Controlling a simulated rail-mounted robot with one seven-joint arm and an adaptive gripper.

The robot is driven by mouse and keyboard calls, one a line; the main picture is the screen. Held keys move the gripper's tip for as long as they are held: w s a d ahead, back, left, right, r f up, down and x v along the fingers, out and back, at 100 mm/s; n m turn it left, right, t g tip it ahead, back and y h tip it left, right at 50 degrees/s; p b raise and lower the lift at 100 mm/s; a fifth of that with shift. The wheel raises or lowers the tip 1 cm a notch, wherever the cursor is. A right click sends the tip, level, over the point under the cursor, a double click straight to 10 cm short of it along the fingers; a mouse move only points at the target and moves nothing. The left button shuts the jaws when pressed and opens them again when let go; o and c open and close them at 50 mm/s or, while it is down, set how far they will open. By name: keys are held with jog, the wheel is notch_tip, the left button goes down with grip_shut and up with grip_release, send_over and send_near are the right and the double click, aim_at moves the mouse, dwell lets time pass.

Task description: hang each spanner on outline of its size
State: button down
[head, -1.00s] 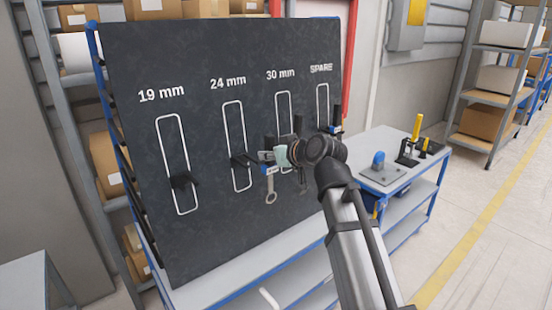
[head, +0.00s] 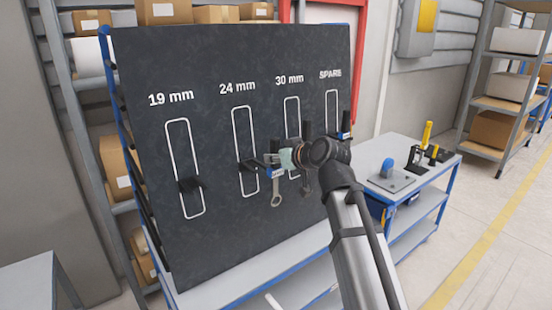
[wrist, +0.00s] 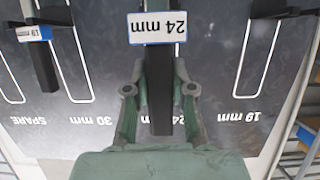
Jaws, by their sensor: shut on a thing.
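My gripper (head: 280,159) is shut on the black handle (wrist: 160,90) of the spanner tagged 24 mm (wrist: 163,27). In the head view its blue-edged tag (head: 273,173) and steel ring (head: 276,200) hang below the fingers, between the 24 mm outline (head: 238,125) and the 30 mm outline. In the wrist view the handle lines up with the 24 mm lettering. The 24 mm peg (head: 248,167) looks bare. The 19 mm outline (head: 188,130) and peg (head: 190,185) are empty. A spanner tagged 19 mm (wrist: 33,33) hangs near the SPARE outline (head: 331,95).
The dark board (head: 220,240) leans on a blue-framed bench. My wrist hides part of the 30 mm place. A side table (head: 420,190) with a blue-knobbed plate and yellow-handled clamps stands at right. Shelves with boxes (head: 495,130) are further right.

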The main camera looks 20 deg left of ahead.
aim_at(277, 149)
jog(key=shift+w+a, duration=0.55)
jog(key=shift+a, duration=0.25)
jog(key=shift+w+a+b, duration=0.15)
jog(key=shift+a+b, duration=0.1)
jog(key=shift+b, duration=0.05)
jog(key=w+a+b, duration=0.1)
jog(key=w+a, duration=0.3)
jog(key=a, duration=0.2)
jog(key=shift+b, duration=0.35)
dwell(1.7)
jog(key=shift+f+b, duration=0.65)
jog(key=shift+f, duration=0.1)
dwell(1.6)
jog(key=c, duration=0.9)
grip_release()
jog(key=shift+d, duration=0.1)
jog(key=v, duration=1.1)
jog(key=shift+s+d+r, duration=0.2)
jog(key=shift+s+d, duration=0.05)
jog(key=shift+d, duration=0.1)
